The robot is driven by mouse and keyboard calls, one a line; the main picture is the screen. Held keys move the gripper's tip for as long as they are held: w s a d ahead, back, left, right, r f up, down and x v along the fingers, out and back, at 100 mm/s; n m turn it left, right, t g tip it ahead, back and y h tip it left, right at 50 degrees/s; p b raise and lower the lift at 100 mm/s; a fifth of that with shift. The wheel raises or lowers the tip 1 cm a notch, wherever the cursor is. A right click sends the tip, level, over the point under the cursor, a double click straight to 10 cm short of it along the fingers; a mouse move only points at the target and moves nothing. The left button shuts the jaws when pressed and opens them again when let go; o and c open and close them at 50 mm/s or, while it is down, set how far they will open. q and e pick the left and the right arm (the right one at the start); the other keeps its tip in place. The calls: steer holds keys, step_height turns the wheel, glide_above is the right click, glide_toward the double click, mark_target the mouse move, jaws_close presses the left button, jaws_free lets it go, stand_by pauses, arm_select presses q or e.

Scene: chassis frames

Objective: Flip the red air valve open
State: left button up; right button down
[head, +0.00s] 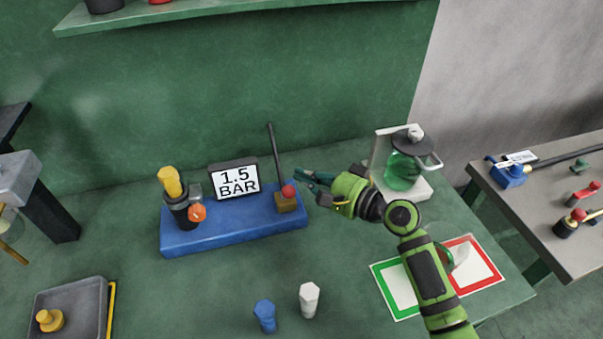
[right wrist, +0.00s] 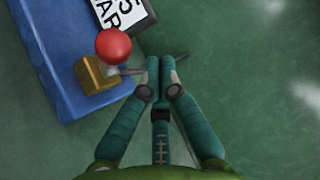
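The red air valve is a red ball knob (head: 289,191) on a small brass block (head: 286,205) at the right end of a blue base (head: 200,240). In the right wrist view the red knob (right wrist: 113,46) and brass block (right wrist: 97,76) are left of the fingertips. A short grey stem sticks out beside the knob towards the fingers. My left gripper is not in view.
A gauge display (head: 234,179) reads 1.5 BAR. A black unit with a yellow top (head: 172,184) stands left of it. A dark hose (head: 274,150) rises behind the valve. A green flask (head: 402,171) stands at the right. Blue (head: 265,316) and white (head: 309,300) pegs stand in front.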

steer(key=v, duration=1.1)
steer(key=shift+s, duration=0.15)
